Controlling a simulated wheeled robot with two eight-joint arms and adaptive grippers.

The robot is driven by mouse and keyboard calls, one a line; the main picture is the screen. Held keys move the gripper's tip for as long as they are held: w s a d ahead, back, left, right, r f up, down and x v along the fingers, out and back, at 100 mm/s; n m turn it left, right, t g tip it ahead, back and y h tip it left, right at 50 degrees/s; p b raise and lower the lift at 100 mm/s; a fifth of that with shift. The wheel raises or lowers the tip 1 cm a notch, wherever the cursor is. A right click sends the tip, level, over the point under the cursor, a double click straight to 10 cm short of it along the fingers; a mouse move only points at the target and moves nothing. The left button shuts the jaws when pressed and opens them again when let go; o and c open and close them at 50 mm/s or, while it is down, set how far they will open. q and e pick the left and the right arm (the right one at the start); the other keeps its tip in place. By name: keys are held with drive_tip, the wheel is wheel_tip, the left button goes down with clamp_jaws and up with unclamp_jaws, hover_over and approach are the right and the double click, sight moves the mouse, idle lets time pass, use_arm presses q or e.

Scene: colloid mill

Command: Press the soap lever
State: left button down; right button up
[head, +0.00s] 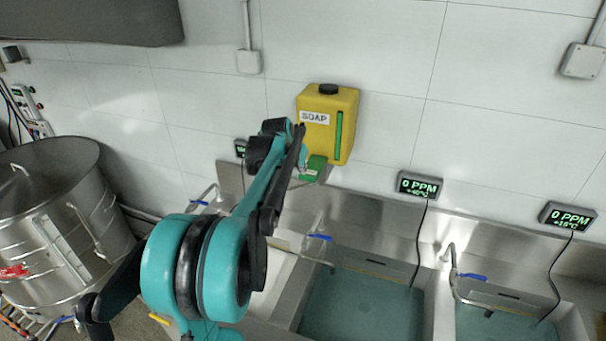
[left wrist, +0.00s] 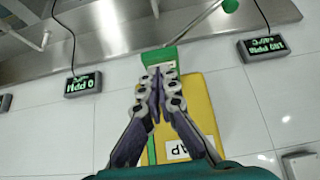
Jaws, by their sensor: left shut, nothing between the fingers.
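The yellow soap dispenser (head: 348,112) with a black cap and a SOAP label is fixed to the wall in the head view. Its green lever (head: 314,168) sticks out at the bottom. In the left wrist view the dispenser (left wrist: 203,100) appears upside down, with the green lever (left wrist: 160,57) just beyond my fingertips. My left gripper (head: 302,150) is shut and empty, in front of the dispenser and close to the lever. The fingers (left wrist: 157,72) overlap the lever's near edge in the wrist view. I cannot tell whether they touch it. My right gripper is not in view.
Water-filled sinks (head: 362,308) with taps stand along the wall below and to the right. Displays (head: 420,186) with hanging cables are on the wall. A large steel drum (head: 50,170) stands at the left.

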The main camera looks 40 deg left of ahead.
use_arm(q)
drive_tip(key=shift+s+r, duration=0.8)
drive_tip(key=shift+w, duration=0.15)
